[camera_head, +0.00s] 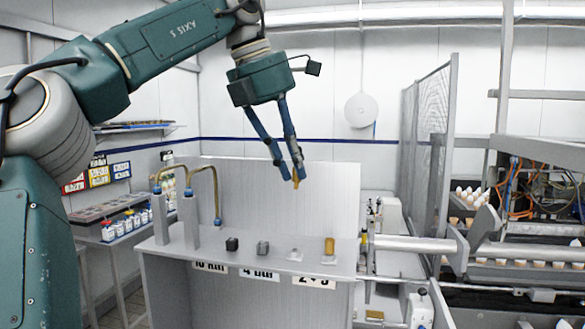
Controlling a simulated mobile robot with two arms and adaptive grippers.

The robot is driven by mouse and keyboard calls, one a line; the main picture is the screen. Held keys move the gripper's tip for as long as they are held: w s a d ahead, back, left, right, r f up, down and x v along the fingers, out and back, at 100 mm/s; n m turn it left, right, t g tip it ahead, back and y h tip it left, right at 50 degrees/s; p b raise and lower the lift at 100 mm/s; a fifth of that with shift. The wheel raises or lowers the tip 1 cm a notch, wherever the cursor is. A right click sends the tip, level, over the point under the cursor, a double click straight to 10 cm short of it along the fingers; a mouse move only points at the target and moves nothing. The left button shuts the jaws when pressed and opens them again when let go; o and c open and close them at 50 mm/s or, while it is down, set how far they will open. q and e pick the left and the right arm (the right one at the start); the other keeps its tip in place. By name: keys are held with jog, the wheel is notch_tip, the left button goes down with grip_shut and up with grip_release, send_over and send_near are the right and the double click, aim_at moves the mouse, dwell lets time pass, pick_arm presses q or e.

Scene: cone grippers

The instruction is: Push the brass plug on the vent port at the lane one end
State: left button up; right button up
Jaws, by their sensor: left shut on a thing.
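My left gripper (292,172) is in the air above the grey bench (175,247), its fingers pointing down. It is shut on a small brass-coloured piece, seemingly the brass plug (296,183), whose lower end shows below the fingertips. On the bench top stand a black block (232,244), a grey block (263,247), a low pale fitting (295,255) and a small base with an upright brass cylinder (329,245). The held plug is well above these and touches none. I cannot tell which of these is the vent port at lane one. My right gripper is not in view.
Two grey posts (189,222) with bent brass tubes (203,168) stand at the bench's left. Labels (258,274) line its front edge. A grey panel (325,200) rises behind it. Conveyor rails (450,247) and a mesh guard (428,150) are at the right.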

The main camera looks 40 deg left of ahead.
pick_arm(q)
jog(key=shift+r, duration=1)
